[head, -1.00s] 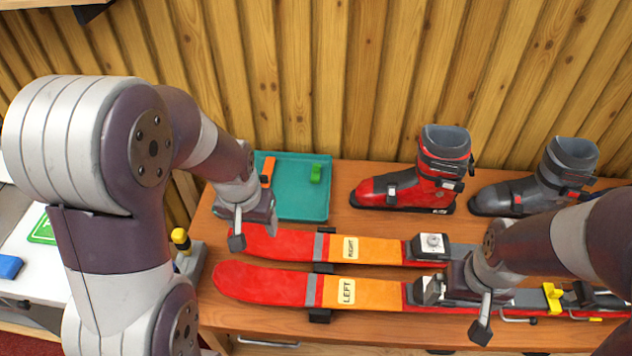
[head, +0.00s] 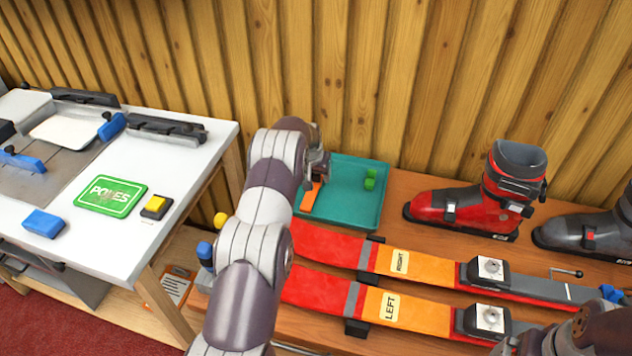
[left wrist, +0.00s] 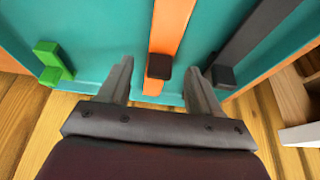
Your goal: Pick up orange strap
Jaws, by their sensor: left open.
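The orange strap (head: 310,195) lies in the teal tray (head: 372,218), toward its left side. In the left wrist view the orange strap (left wrist: 170,35) runs between my fingers and has a dark block on it. My left gripper (head: 318,168) is over the tray's back left part. In the left wrist view my left gripper (left wrist: 160,68) is open, one finger on each side of the strap, with visible gaps. Part of the strap is hidden behind my gripper in the head view. My right arm shows at the bottom right; its fingers cannot be made out.
A dark grey strap (left wrist: 250,40) lies right of the orange one in the left wrist view; a green piece (left wrist: 50,62) lies left. Two skis (head: 330,295) lie in front of the tray. A red boot (head: 450,205) stands right. A wooden wall (head: 350,80) rises behind.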

